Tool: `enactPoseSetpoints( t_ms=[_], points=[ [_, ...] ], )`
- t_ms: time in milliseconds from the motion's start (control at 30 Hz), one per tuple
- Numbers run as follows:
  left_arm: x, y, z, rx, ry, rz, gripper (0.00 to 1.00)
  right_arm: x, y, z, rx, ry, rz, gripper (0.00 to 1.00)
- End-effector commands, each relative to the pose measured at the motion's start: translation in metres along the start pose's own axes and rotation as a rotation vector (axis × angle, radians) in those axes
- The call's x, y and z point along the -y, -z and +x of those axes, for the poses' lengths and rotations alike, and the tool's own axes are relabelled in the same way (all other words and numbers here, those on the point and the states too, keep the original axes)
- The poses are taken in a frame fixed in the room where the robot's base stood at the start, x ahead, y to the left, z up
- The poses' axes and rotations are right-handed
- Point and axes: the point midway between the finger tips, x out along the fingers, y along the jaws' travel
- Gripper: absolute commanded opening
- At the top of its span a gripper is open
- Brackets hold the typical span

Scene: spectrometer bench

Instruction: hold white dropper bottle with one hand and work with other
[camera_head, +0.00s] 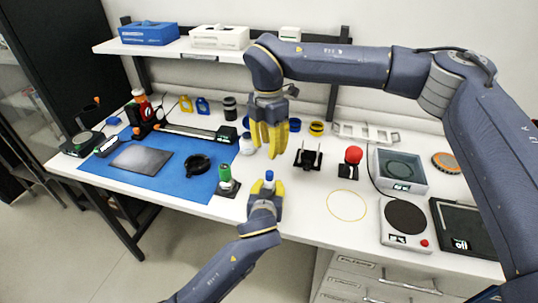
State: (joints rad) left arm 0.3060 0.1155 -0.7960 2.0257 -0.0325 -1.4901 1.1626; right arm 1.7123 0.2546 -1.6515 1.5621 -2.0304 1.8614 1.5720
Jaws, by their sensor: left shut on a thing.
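My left gripper (267,190) comes up from below at the front edge of the bench. It is shut on a small bottle with a blue cap (269,176); the cap shows above the yellow fingers and the bottle's body is mostly hidden. My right gripper (270,140) hangs above and behind it with its yellow fingers pointing down. Its fingers look spread, with nothing visible between them. A small white bottle (247,145) stands on the bench just left of the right gripper's fingers, partly hidden by them.
A black stand (308,157) and a red-knobbed device (352,160) are to the right. Bare white bench surrounds a yellow ring (346,219).

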Motion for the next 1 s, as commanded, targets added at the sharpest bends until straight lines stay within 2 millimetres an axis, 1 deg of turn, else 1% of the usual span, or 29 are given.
enactPoseSetpoints(
  t_ms=[167,467,500,667,700,1000],
  points=[
    [-0.0001,0.0,0.0,0.0,0.0,0.0,0.0,0.0,0.0002,-0.0077,0.0,0.0,-0.001,0.31],
    [0.0,0.0001,0.0,0.0,0.0,0.0,0.0,0.0,0.0002,-0.0086,0.0,0.0,-0.001,0.31],
    [0.0,0.0001,0.0,0.0,0.0,0.0,0.32,0.0,0.0002,-0.0086,0.0,0.0,-0.001,0.31],
    [0.0,0.0002,0.0,0.0,0.0,0.0,0.5,0.0,0.0002,-0.0084,0.0,0.0,-0.001,0.31],
    [0.0,0.0002,0.0,0.0,0.0,0.0,0.52,0.0,0.0002,-0.0084,0.0,0.0,-0.001,0.31],
    [-0.0004,0.0001,-0.0029,0.0,-0.001,-0.001,0.52,0.0,0.0001,-0.0083,0.0,0.0,-0.001,0.31]
  ],
)
